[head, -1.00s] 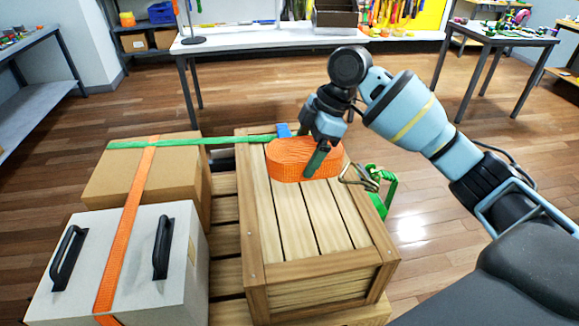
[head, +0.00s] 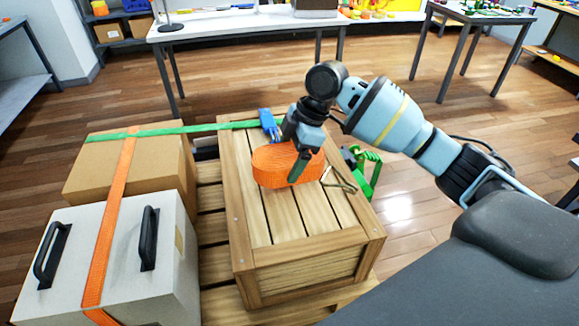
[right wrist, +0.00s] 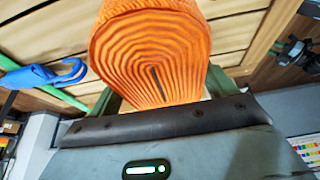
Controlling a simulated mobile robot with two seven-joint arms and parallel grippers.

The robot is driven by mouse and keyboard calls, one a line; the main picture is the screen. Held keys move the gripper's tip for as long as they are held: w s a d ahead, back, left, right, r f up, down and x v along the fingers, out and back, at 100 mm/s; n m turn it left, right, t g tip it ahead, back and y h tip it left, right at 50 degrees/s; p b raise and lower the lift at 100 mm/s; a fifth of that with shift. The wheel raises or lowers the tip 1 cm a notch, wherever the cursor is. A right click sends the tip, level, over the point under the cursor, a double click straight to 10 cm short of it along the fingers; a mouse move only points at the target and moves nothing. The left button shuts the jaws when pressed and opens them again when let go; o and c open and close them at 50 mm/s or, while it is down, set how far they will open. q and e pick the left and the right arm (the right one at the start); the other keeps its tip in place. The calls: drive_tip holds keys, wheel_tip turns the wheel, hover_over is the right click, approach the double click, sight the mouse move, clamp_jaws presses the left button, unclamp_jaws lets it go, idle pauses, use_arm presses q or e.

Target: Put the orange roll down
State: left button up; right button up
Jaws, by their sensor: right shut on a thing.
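The orange roll (head: 268,165) is a coiled strap with an oval outline, at the top of the wooden crate (head: 290,215). My right gripper (head: 297,165) is shut on the orange roll, one finger showing across its near side. In the right wrist view the coiled end of the orange roll (right wrist: 152,50) fills the space in front of the gripper, with crate boards behind it. Whether the roll touches the crate lid is hard to tell. My left gripper is not in view.
A green strap (head: 190,129) runs over a cardboard box (head: 85,180) to a blue hook (head: 269,124). A green ratchet (head: 365,170) hangs at the crate's right side. A white case (head: 170,250) with black handles stands at front left. The crate lid's near part is clear.

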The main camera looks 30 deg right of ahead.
drive_tip(key=shift+f, duration=1.6)
drive_tip(key=shift+f, duration=0.1)
drive_tip(key=o, duration=1.2)
drive_tip(key=shift+f, duration=0.1)
drive_tip(key=shift+o, duration=0.2)
drive_tip(key=v, duration=1.2)
